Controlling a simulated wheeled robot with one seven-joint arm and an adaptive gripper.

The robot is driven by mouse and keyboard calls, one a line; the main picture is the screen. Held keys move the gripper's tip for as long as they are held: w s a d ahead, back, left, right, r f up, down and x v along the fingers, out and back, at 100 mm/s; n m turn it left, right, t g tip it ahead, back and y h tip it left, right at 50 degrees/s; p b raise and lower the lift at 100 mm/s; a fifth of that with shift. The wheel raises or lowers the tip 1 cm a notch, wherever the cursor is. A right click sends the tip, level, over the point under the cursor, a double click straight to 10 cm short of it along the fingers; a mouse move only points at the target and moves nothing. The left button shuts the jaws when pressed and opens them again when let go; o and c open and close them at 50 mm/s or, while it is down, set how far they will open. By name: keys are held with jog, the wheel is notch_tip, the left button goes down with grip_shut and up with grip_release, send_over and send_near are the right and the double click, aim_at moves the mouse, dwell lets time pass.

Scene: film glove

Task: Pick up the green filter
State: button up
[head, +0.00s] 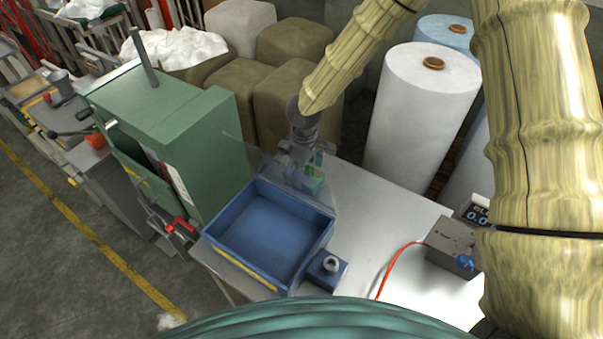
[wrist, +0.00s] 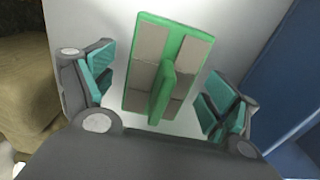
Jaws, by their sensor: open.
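The green filter (wrist: 158,65) is a flat green frame with grey panels and a raised green fin on its middle. In the wrist view it lies on the pale table top, between the two teal-padded fingers of my gripper (wrist: 160,95). The fingers are open, with a gap visible on each side of the filter. In the head view my gripper (head: 305,165) points down at the table behind the blue tray, and the green filter (head: 314,179) shows only partly below it. A clear panel also stands in front of that spot.
The blue tray (head: 325,222) is empty and sits just in front of my gripper. A green machine (head: 165,115) stands to the left. White rolls (head: 420,110) and brown bales (head: 290,90) stand behind.

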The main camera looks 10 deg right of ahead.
jog(key=shift+f, duration=0.45)
jog(key=c, duration=1.2)
jog(key=shift+r, duration=0.15)
